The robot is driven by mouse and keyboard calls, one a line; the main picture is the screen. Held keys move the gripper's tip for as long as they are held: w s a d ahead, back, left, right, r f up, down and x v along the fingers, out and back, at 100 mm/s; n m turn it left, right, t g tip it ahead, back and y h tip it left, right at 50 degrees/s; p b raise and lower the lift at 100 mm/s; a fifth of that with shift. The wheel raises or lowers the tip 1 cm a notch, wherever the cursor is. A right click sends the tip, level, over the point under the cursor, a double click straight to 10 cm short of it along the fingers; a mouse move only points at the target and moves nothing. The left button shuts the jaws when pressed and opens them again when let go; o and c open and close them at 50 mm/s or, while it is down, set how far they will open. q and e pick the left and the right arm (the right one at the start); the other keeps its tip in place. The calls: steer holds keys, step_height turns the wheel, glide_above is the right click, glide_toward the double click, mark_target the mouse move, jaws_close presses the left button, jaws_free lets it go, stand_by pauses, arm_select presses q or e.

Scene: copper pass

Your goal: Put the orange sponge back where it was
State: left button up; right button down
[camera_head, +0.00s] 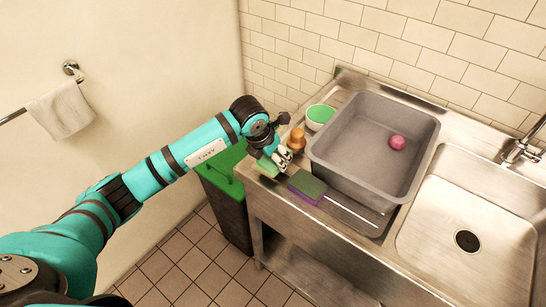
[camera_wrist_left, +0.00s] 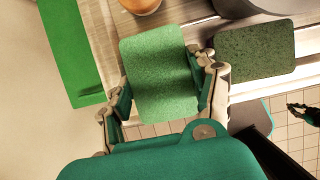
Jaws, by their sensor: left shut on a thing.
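My left gripper (camera_head: 279,158) is shut on a sponge (camera_head: 265,169) at the left end of the steel counter. The left wrist view shows the sponge's bright green face (camera_wrist_left: 158,75) between the two fingers (camera_wrist_left: 163,72). No orange shows on this sponge; its other side is hidden. Whether it touches the counter I cannot tell. A second sponge, dark green over purple (camera_head: 307,187), lies on the counter just right of the gripper and also shows in the left wrist view (camera_wrist_left: 255,50).
An orange-brown bottle-like object (camera_head: 297,140) and a white bowl with green contents (camera_head: 320,115) stand behind the gripper. A grey tub (camera_head: 350,150) holding a pink ball (camera_head: 398,143) is to the right, beside the sink (camera_head: 480,210). A green-lidded bin (camera_head: 222,165) stands left of the counter.

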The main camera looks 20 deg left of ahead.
arm_select(q)
steer(key=shift+f, duration=1.05)
arm_select(e)
steer(key=shift+r, duration=0.55)
arm_select(q)
steer(key=shift+f, duration=0.4)
steer(key=o, duration=1)
steer(key=shift+r, duration=0.1)
arm_select(e)
steer(key=shift+f, duration=0.35)
